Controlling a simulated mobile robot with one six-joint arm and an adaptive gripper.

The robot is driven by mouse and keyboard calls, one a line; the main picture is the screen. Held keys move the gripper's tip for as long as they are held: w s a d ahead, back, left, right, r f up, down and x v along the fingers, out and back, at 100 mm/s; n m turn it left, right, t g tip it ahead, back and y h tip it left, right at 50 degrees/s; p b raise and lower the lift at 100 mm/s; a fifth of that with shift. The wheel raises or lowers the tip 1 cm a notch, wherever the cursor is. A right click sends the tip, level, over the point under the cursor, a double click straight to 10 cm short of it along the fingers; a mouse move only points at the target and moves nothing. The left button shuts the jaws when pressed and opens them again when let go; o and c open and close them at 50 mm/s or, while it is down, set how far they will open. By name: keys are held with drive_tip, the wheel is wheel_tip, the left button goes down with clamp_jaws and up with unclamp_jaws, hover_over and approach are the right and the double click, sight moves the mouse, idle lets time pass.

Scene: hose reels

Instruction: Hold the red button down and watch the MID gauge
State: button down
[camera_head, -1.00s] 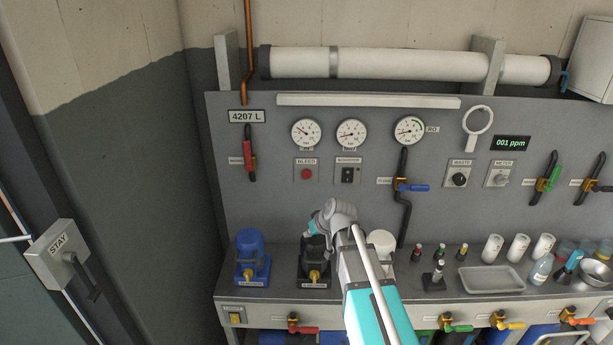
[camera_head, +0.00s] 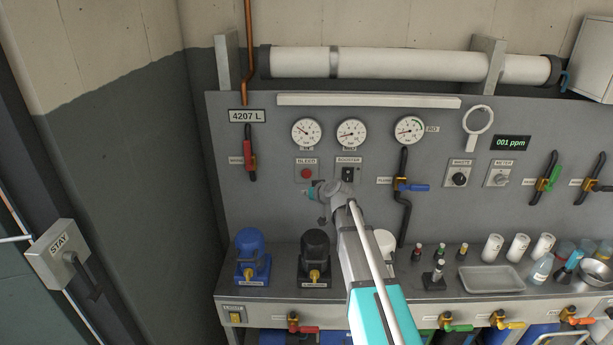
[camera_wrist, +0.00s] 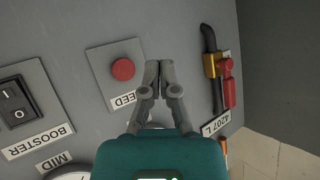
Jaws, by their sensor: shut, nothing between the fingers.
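The red button (camera_head: 306,173) sits on a small grey plate on the panel. It also shows in the wrist view (camera_wrist: 123,69), with its BLEED label partly hidden by my fingers. My gripper (camera_head: 309,191) is shut and empty just below the button in the head view. In the wrist view my closed fingertips (camera_wrist: 158,66) lie beside the button, with a gap between them in the picture; I cannot tell their distance from the panel. The MID gauge (camera_head: 351,132) is the middle round dial, its needle pointing left. Only its edge (camera_wrist: 68,175) shows in the wrist view.
The BOOSTER rocker switch (camera_head: 348,174) is right of the button. A red-handled valve (camera_head: 249,161) is to the left, and a blue-handled valve (camera_head: 412,187) to the right. Blue (camera_head: 251,252) and black (camera_head: 315,252) pumps stand on the bench below.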

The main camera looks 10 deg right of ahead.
sight(304, 176)
drive_tip(key=shift+w, duration=0.15)
drive_tip(key=shift+w+d, duration=0.25)
drive_tip(key=shift+w, duration=1.15)
drive_tip(key=shift+w+d, duration=0.2)
drive_tip(key=shift+w, duration=1.15)
drive_tip(key=shift+w+d, duration=0.25)
drive_tip(key=shift+w, duration=1.15)
drive_tip(key=shift+w+d, duration=0.2)
drive_tip(key=shift+w, duration=0.8)
drive_tip(key=shift+s, duration=0.1)
idle(1.5)
drive_tip(key=shift+s+a, duration=0.2)
drive_tip(key=shift+s, duration=0.7)
